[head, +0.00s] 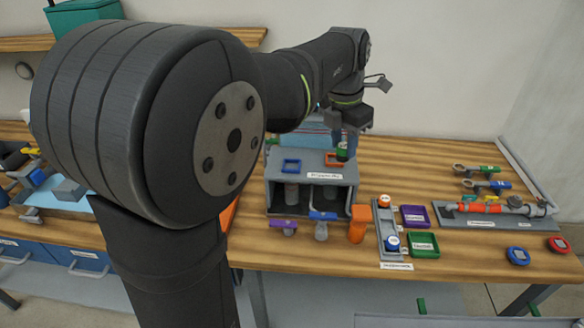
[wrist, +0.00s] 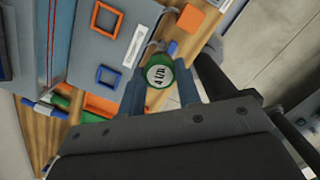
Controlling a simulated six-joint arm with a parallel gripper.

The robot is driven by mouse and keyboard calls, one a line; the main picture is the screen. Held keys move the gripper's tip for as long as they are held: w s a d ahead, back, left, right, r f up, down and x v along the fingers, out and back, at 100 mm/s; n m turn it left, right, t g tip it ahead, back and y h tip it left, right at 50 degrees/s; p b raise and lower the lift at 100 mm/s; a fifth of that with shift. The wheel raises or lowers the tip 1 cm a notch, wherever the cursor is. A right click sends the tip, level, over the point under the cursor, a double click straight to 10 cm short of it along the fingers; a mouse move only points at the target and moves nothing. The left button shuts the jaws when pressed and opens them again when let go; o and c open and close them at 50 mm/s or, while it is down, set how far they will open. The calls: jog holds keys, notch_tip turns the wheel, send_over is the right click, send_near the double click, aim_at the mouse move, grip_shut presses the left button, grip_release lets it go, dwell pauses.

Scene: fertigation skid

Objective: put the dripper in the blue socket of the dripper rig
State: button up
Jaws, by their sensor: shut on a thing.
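My gripper (head: 344,137) is shut on the dripper (head: 343,153), a small green cylinder with a pale, marked end. In the wrist view, the dripper (wrist: 160,72) sits between both fingers of my gripper (wrist: 163,88). The dripper rig (head: 312,183) is a grey, open-fronted box with a label. The square blue socket (head: 291,166) is on its top at the left, and looks empty; it also shows in the wrist view (wrist: 97,75).
An orange block (head: 358,224) and blue- and purple-topped fittings (head: 322,228) stand before the rig. A grey rack (head: 381,225), purple tray (head: 414,216) and green tray (head: 423,245) lie to the right. A pipe assembly (head: 495,209) is farther right.

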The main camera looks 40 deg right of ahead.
jog(key=w+a+f, duration=0.1)
jog(key=w, duration=0.3)
jog(key=w+a+f, duration=0.1)
jog(key=w+f, duration=0.1)
jog(key=w, duration=0.3)
jog(key=w+a+f, duration=0.1)
jog(key=w+f, duration=0.1)
jog(key=w, duration=0.2)
jog(key=shift+w+a+f, duration=0.1)
jog(key=shift+w+a, duration=0.15)
jog(key=shift+a, duration=0.05)
jog(key=shift+w+f, duration=0.1)
jog(key=shift+f, duration=2)
jog(key=shift+f, duration=0.1)
jog(key=o, duration=0.9)
jog(key=r, duration=0.4)
jog(key=a+r, duration=0.1)
jog(key=r, duration=0.7)
jog(key=shift+a+r, duration=0.1)
jog(key=shift+a, duration=0.15)
